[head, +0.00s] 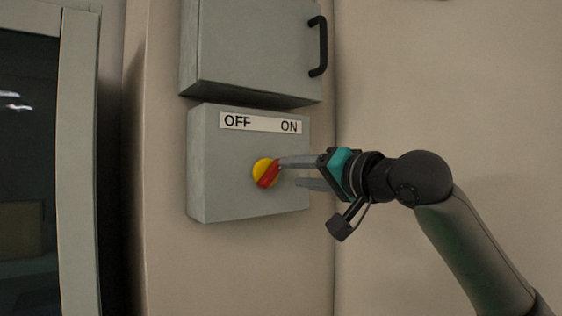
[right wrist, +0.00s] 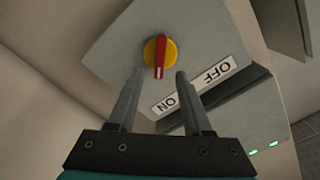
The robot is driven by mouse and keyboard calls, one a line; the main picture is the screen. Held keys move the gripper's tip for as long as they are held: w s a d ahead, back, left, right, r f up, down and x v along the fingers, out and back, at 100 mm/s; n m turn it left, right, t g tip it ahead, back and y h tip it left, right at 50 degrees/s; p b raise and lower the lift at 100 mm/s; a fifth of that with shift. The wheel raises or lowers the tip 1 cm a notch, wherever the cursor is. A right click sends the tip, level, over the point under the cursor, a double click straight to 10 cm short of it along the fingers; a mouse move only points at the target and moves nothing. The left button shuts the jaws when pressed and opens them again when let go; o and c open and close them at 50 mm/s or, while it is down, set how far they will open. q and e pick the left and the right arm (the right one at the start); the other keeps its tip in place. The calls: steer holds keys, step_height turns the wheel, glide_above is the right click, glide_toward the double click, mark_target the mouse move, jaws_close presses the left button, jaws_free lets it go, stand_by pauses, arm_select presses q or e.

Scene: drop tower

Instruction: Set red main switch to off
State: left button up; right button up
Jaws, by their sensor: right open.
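The red main switch (head: 269,175) is a red handle on a round yellow disc, on the front of a grey box. Its handle slants, with the upper end leaning right, toward the ON side of the label. My right gripper (head: 289,172) comes in from the right, open, with its fingertips close to the switch. In the right wrist view the switch (right wrist: 160,57) lies just ahead of and between the open fingertips (right wrist: 160,74); nothing is gripped. I cannot tell whether a finger touches the handle. My left gripper is not in view.
The grey switch box (head: 225,190) carries a white OFF/ON label (head: 262,123). A grey cabinet (head: 245,45) with a black handle (head: 319,46) is mounted just above. A framed dark window (head: 28,150) stands at the left. Bare wall lies right of the box.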

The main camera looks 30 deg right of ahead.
mark_target(277, 172)
steer(key=w, duration=0.2)
steer(key=w+p, duration=0.1)
steer(key=w, duration=0.1)
steer(key=shift+a+r, duration=0.15)
steer(key=shift+w+p, duration=0.35)
steer(key=shift+w, duration=0.35)
steer(key=shift+c, duration=0.2)
jaws_close()
